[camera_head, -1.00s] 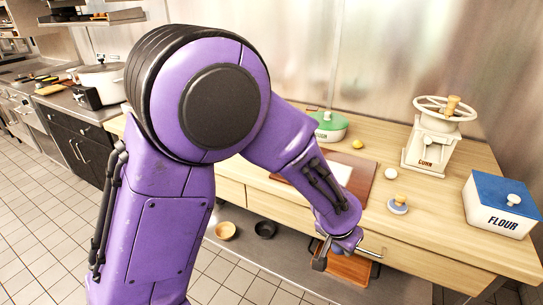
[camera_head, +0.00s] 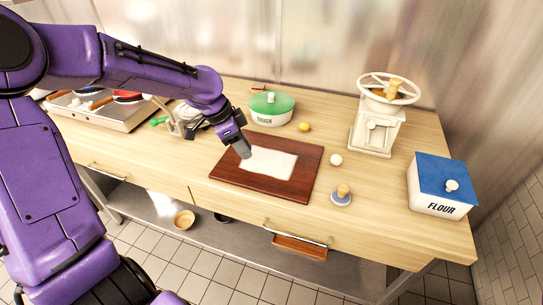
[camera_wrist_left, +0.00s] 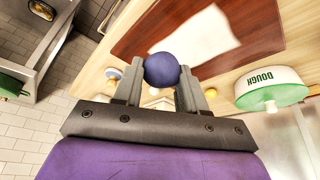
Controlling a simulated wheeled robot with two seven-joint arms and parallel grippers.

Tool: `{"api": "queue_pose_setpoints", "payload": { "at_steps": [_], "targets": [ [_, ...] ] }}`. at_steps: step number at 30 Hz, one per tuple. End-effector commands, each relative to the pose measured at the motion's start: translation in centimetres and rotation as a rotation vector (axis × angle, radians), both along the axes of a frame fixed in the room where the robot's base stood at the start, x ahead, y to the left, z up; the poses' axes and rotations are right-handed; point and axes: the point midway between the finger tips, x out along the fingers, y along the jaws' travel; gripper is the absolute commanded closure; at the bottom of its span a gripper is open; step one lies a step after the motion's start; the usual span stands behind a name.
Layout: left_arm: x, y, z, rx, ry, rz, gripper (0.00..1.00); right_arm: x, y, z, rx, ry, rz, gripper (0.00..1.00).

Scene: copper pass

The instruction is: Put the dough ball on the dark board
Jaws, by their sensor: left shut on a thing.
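My left gripper (camera_head: 243,150) is over the back left part of the dark board (camera_head: 310,160), pointing down. In the left wrist view the gripper (camera_wrist_left: 161,88) is shut on a smooth blue-violet ball (camera_wrist_left: 162,67), which sits between the fingertips. The arm hides this ball in the head view. I cannot tell from its look whether it is dough. The board lies on the wooden counter with a white patch (camera_head: 270,162) on it; it also shows in the left wrist view (camera_wrist_left: 150,28). My right gripper is not in view.
A green-lidded dough tub (camera_head: 271,108) and a yellow ball (camera_head: 304,127) stand behind the board. A white ball (camera_head: 336,160) and a blue-based knobbed piece (camera_head: 341,195) are to its right. A grinder (camera_head: 376,125) and blue-lidded flour box (camera_head: 440,187) stand farther right.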

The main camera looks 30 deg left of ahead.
Motion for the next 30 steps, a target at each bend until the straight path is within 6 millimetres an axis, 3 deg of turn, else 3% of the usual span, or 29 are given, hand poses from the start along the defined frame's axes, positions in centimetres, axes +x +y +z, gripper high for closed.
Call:
{"api": "queue_pose_setpoints", "payload": {
  "at_steps": [1, 4, 5, 6, 11, 18, 27, 30],
  "targets": [
    [1.0, -0.1, -1.9, -0.001, -0.003, -0.001, 0.89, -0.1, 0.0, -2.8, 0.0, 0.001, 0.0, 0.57],
    [2.6, -0.1, -2.6, 0.0, -0.003, -0.001, 0.89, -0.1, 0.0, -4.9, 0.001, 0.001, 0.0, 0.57],
    [3.0, -0.1, -2.3, 0.0, 0.0, 0.001, 0.89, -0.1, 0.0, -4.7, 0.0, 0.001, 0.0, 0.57],
    [3.9, -0.1, -1.7, 0.002, 0.006, 0.001, 0.89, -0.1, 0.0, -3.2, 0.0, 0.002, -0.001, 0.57],
    [7.3, -0.2, -3.3, 0.003, 0.007, 0.003, 0.89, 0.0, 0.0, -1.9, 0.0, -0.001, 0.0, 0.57],
    [10.9, -0.1, -7.9, 0.003, 0.004, 0.006, 0.89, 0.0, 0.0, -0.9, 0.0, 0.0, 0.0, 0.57],
    [11.9, -0.2, -11.9, 0.002, 0.002, 0.005, 0.89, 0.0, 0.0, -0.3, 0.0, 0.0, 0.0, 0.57],
    [11.9, -0.2, -12.3, 0.002, 0.001, 0.005, 0.89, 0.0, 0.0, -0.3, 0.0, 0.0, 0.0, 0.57]
  ]
}}
